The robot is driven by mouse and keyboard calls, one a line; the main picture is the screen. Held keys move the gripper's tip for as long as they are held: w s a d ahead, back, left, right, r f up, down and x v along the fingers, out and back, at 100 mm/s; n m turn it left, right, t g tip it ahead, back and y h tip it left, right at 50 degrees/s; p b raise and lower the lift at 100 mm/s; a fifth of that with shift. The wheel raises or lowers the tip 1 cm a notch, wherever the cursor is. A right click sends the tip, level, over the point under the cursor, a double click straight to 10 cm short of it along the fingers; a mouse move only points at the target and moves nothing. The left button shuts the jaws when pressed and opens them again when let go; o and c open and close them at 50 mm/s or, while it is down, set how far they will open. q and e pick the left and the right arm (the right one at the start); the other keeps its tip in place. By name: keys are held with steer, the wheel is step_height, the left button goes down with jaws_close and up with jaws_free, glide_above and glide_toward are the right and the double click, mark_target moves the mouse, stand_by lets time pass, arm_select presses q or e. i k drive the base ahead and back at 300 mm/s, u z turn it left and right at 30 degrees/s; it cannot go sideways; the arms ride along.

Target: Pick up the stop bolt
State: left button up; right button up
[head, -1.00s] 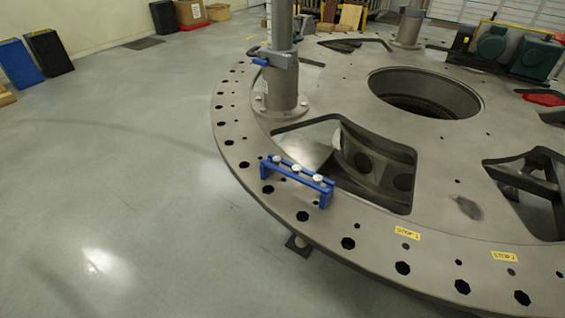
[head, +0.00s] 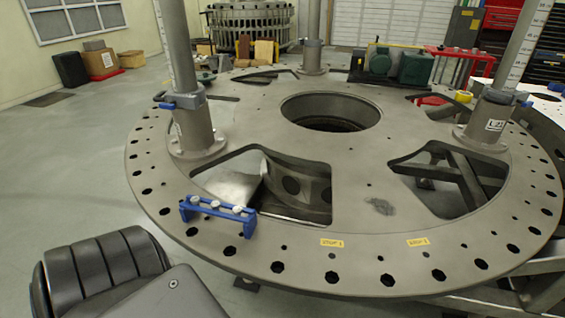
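Several pale bolt heads, one of them the middle bolt (head: 216,204), sit in a row along the top of a blue rack (head: 246,224). The rack stands on the front left rim of the large grey turret plate (head: 390,270). Which of them is the stop bolt I cannot tell. Yellow labels "STOP 1" (head: 332,243) and "STOP 2" (head: 418,242) lie on the plate to the right of the rack, near small holes. Neither gripper shows. A black and grey link of my own arm fills the lower left corner, in front of the rack.
Grey posts rise from the plate at left (head: 193,128), back (head: 311,57) and right (head: 492,120). A large round opening and several cutouts break the plate. Green motors (head: 395,65) stand at the back. Open floor (head: 60,190) lies to the left.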

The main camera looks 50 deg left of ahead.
mark_target(195, 200)
steer(key=z, duration=1.8)
steer(key=k, duration=2.25)
steer(key=u, duration=0.95)
